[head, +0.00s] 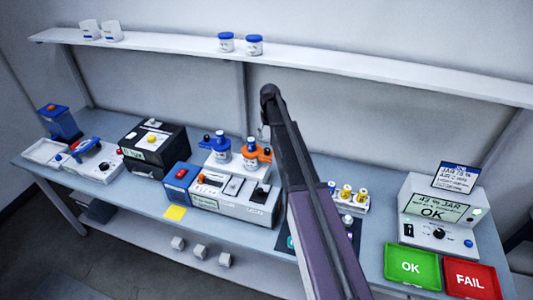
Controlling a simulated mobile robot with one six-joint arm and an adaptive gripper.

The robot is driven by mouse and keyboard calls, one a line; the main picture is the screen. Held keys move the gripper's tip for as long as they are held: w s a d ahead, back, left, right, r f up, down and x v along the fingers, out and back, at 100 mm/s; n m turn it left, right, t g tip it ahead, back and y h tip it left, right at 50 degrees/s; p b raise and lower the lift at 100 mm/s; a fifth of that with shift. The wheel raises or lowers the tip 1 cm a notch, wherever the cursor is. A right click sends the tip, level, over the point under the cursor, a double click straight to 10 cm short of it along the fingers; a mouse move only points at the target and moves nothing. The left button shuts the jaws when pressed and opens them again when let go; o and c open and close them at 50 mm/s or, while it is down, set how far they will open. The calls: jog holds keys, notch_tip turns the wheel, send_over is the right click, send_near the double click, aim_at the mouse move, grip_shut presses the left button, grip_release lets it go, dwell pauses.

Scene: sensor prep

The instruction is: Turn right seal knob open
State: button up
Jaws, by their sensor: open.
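Two jar-like units with coloured tops stand on a white stand at the back middle of the bench. The left one has a blue top (216,143). The right one has an orange top (250,149) with an orange arm and a small dark knob at its right side, close to my arm. Which part is the right seal knob, and how it is turned, is too small to tell. My dark arm rises from the bottom edge to a joint above the bench, just right of the orange top. My gripper is not visible; the arm may hide it.
A grey-white device (236,208) stands in front of the jars. A black box (152,147) is to the left. Yellow-capped vials (347,193) stand right of my arm. An OK display unit (436,212) and green (411,267) and red (470,279) trays are far right.

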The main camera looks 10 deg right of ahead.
aim_at(267, 149)
jog(key=shift+a+f+b, duration=0.15)
jog(key=shift+f+b, duration=3.7)
jog(key=shift+f, duration=0.3)
grip_shut()
